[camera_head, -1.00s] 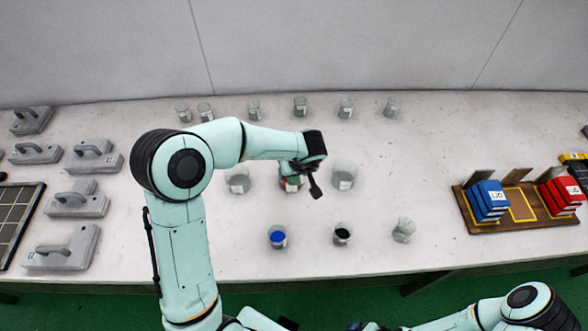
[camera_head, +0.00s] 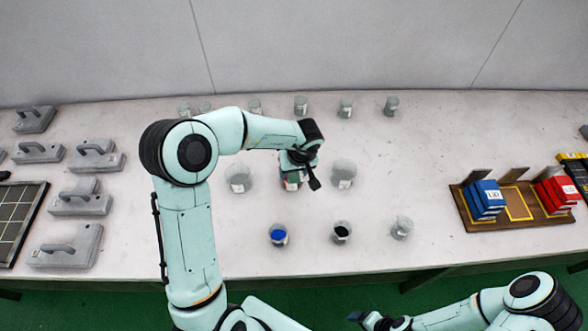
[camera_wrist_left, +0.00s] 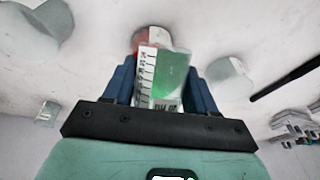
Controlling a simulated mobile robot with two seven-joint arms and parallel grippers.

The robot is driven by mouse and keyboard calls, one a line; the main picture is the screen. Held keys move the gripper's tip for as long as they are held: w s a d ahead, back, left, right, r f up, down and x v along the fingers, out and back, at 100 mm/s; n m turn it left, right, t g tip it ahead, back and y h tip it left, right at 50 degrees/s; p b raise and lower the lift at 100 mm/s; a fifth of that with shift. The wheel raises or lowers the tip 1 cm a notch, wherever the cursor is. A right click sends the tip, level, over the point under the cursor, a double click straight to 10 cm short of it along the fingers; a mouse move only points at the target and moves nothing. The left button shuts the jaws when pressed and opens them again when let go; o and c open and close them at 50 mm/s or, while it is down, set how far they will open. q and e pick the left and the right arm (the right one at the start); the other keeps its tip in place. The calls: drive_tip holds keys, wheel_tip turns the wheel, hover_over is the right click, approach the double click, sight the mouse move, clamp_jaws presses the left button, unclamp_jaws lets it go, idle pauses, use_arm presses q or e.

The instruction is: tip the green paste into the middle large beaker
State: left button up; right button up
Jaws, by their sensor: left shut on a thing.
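My left gripper (camera_head: 296,168) is shut on a small clear beaker of green paste (camera_wrist_left: 172,82), which has a white scale label and looks tilted in the left wrist view. The gripper is over the middle large beaker (camera_head: 292,187), which is mostly hidden by the gripper in the head view. Red shows at this beaker, also behind the held one in the left wrist view (camera_wrist_left: 158,36). I cannot tell whether green paste is leaving the held beaker. My right gripper (camera_head: 366,319) is low at the bottom edge; its jaws are unclear.
Large clear beakers stand to the left (camera_head: 238,179) and right (camera_head: 343,174) of the middle one. In front are small beakers with blue (camera_head: 278,235) and black (camera_head: 342,231) contents, and a greyish one (camera_head: 402,228). Several small beakers line the back.

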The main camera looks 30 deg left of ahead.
use_arm(q)
drive_tip(key=shift+w+a+f+g+h+p, duration=0.15)
drive_tip(key=shift+w+a+g+h+p, duration=0.05)
drive_tip(key=shift+g+h+p, duration=0.55)
drive_tip(key=shift+w+a+f+g+h, duration=0.1)
drive_tip(key=shift+f+g+h, duration=0.1)
drive_tip(key=shift+g+h, duration=0.3)
drive_tip(key=shift+w+a+f+g+h, duration=0.1)
drive_tip(key=shift+f+g+h, duration=0.1)
drive_tip(key=shift+g+h, duration=0.25)
drive_tip(key=g+h, duration=0.2)
drive_tip(key=r+g, duration=0.1)
drive_tip(key=shift+w+a+r+g+h, duration=0.1)
drive_tip(key=shift+w+a+g+h, duration=0.2)
drive_tip(key=shift+h, duration=0.1)
use_arm(e)
drive_tip(key=w+r, duration=0.2)
drive_tip(key=shift+w, duration=0.3)
use_arm(q)
drive_tip(key=shift+r, duration=0.2)
idle(4.1)
